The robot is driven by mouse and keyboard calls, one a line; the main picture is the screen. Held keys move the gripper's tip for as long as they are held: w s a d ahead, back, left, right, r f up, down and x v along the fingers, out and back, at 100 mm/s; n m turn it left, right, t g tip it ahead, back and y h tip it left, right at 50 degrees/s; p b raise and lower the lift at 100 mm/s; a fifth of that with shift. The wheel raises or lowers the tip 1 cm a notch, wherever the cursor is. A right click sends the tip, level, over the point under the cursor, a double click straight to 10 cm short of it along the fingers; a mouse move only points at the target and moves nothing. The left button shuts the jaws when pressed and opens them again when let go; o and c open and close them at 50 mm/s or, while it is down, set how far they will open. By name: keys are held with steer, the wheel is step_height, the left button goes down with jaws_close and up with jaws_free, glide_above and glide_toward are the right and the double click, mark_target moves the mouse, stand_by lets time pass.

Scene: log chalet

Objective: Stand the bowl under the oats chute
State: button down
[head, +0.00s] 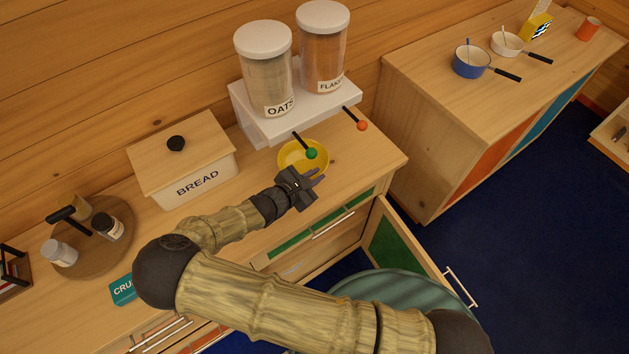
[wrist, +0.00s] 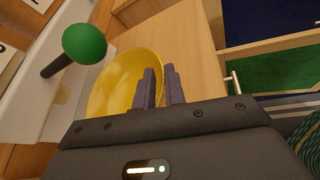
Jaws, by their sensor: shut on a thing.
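The yellow bowl (head: 289,158) is at the front of the white dispenser (head: 285,127), below the lever with the green knob (head: 311,153). The oats canister (head: 265,75) stands on the dispenser's left side, above and behind the bowl. The chute's mouth is hidden under the dispenser. My gripper (head: 314,179) is at the bowl's front right side. In the wrist view, my gripper (wrist: 163,86) is shut on the rim of the bowl (wrist: 120,82), one finger inside and one outside. The bowl looks upright; I cannot tell whether it touches the counter.
A flakes canister (head: 323,50) and a lever with an orange knob (head: 362,125) are on the right. A bread box (head: 200,180) stands left. A round tray (head: 85,262) holds jars. A cabinet door (head: 405,240) hangs open below. Bare counter lies right of the bowl.

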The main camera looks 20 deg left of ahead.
steer(key=shift+f+p, duration=0.8)
steer(key=shift+f, duration=0.95)
steer(key=c, duration=1.5)
jaws_free()
steer(key=shift+o, duration=0.2)
steer(key=b+v, duration=0.4)
steer(key=v, duration=0.8)
